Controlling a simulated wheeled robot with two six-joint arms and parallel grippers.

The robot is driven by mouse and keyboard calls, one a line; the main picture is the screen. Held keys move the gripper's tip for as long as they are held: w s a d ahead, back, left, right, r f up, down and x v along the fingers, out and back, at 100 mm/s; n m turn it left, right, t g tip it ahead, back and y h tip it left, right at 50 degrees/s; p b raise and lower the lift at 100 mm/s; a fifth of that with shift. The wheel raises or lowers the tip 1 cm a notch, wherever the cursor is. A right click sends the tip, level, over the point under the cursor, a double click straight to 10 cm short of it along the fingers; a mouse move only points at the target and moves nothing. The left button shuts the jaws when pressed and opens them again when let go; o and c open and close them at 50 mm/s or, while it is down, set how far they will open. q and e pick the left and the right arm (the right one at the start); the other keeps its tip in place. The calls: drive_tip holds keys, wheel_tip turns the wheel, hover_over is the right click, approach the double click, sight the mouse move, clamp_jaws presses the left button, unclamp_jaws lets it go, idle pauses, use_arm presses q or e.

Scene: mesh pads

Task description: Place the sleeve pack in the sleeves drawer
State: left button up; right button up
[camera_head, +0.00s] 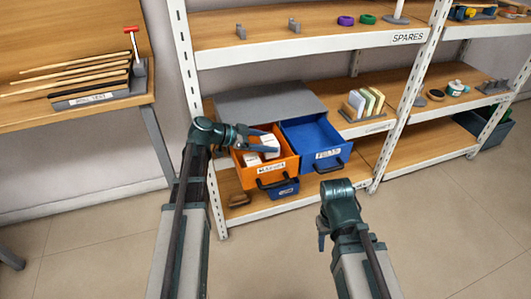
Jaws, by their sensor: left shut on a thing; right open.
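My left gripper (266,141) reaches over the open orange drawer (278,171) and is shut on a white pack (270,142), taken to be the sleeve pack. The pack is at the drawer's opening; I cannot tell whether it touches the bottom. Another white item (251,158) lies inside the orange drawer on the left. The orange drawer has a front label too small to read surely. An open blue drawer (328,155) is beside it on the right and looks empty. My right gripper (321,237) is open, low in front of the shelf, apart from the drawers.
A small blue drawer or bin (285,189) sits below the orange drawer. A grey cabinet top (265,101) lies behind the drawers. Upright cards (366,103) stand on the shelf to the right. A white shelf post (398,140) stands right of the drawers. The floor is clear.

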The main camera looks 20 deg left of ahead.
use_arm(q)
wheel_tip(320, 180, down, 4)
drive_tip(key=b, duration=0.3)
drive_tip(key=shift+r, duration=0.25)
drive_tip(key=shift+f, duration=0.15)
drive_tip(key=o, duration=1.1)
drive_tip(key=shift+a+r, duration=0.1)
drive_tip(key=shift+r, duration=0.2)
drive_tip(key=shift+p+v, duration=2.55)
drive_tip(key=shift+v, duration=3.3)
